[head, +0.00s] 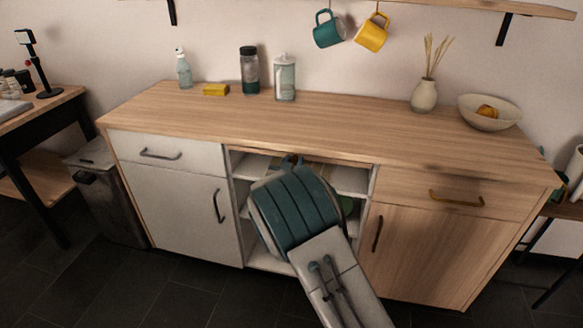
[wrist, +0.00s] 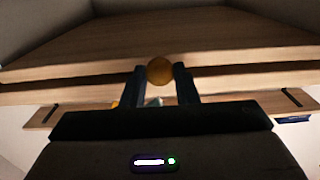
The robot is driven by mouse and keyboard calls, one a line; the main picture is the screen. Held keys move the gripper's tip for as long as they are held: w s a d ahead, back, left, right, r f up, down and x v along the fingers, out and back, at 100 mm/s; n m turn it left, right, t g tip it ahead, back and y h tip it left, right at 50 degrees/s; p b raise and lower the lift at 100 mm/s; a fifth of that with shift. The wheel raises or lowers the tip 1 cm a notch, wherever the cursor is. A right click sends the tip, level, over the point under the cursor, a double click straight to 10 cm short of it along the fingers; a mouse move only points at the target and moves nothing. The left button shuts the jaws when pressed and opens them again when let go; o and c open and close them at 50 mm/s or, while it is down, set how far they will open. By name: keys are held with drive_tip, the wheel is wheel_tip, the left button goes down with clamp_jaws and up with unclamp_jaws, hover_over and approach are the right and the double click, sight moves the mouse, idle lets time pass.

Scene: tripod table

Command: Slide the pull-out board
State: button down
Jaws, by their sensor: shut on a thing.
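My gripper (wrist: 160,78) is shut on a round brass-coloured knob (wrist: 160,69), with one dark finger on each side of it. The knob sits at the front edge of the wooden pull-out board (wrist: 225,42), whose broad face fills the upper part of the wrist view. In the head view my gripper (head: 292,160) is just under the countertop's front edge, above the open middle compartment. My arm hides the knob and much of the board there. How far out the board stands cannot be told.
The wooden countertop (head: 320,125) holds bottles, a yellow sponge (head: 216,90), a vase (head: 424,97) and a bowl (head: 488,113). A white drawer (head: 170,152) is at left and a wooden drawer (head: 440,190) at right. Open shelves (head: 350,181) lie between them. Mugs hang above.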

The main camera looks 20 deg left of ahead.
drive_tip(key=shift+w+r, duration=0.15)
drive_tip(key=shift+r, duration=0.05)
drive_tip(key=c, duration=1.4)
unclamp_jaws()
drive_tip(key=shift+o, duration=1.2)
drive_tip(key=shift+w+f, duration=0.15)
drive_tip(key=shift+s, duration=0.25)
drive_tip(key=s+d, duration=0.1)
drive_tip(key=s, duration=1.2)
drive_tip(key=shift+s, duration=0.15)
drive_tip(key=shift+d, duration=0.1)
